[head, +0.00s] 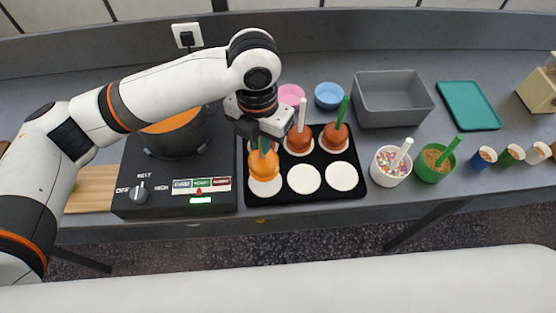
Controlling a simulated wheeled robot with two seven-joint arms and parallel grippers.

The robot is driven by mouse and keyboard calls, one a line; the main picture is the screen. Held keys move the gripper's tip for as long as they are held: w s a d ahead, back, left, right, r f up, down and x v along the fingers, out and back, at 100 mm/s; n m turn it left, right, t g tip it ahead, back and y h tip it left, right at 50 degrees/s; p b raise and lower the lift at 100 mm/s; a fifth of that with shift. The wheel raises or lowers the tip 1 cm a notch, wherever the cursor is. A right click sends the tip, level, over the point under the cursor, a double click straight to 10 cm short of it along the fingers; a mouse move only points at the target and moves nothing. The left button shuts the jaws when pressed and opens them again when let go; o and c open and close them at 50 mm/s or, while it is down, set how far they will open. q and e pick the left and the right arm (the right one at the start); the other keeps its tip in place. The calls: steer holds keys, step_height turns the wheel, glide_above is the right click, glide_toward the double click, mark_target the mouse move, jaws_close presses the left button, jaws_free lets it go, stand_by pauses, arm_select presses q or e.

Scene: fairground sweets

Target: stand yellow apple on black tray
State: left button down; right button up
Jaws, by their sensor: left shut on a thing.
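The yellow apple (263,165), orange-yellow in this light, hangs upright on a green stick. My left gripper (264,138) is shut on that stick above the apple. The black tray (315,198) lies on the counter with white round pads in two rows. The apple is over the front-left pad (266,188) and covers its rear part. I cannot tell whether it touches the pad. Two brown coated apples stand in the tray's back row, one with a white stick (299,138) and one with a green stick (335,136). My right gripper is not in view.
A black cooker (140,200) with a pot (178,135) stands left of the tray. Front-middle (304,179) and front-right (341,176) pads are empty. White (391,166) and green (433,163) cups stand right. Behind are two bowls, a grey bin (392,100) and a teal board (469,105).

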mark_target(263, 157)
arm_select(q)
step_height(263, 157, down, 6)
steer(key=shift+p, duration=0.45)
steer(key=shift+f, duration=0.15)
steer(key=shift+f, duration=0.1)
steer(key=c, duration=1.5)
jaws_free()
steer(key=shift+o, duration=0.2)
step_height(263, 157, up, 12)
steer(key=shift+r+b, duration=0.15)
steer(key=shift+b, duration=0.95)
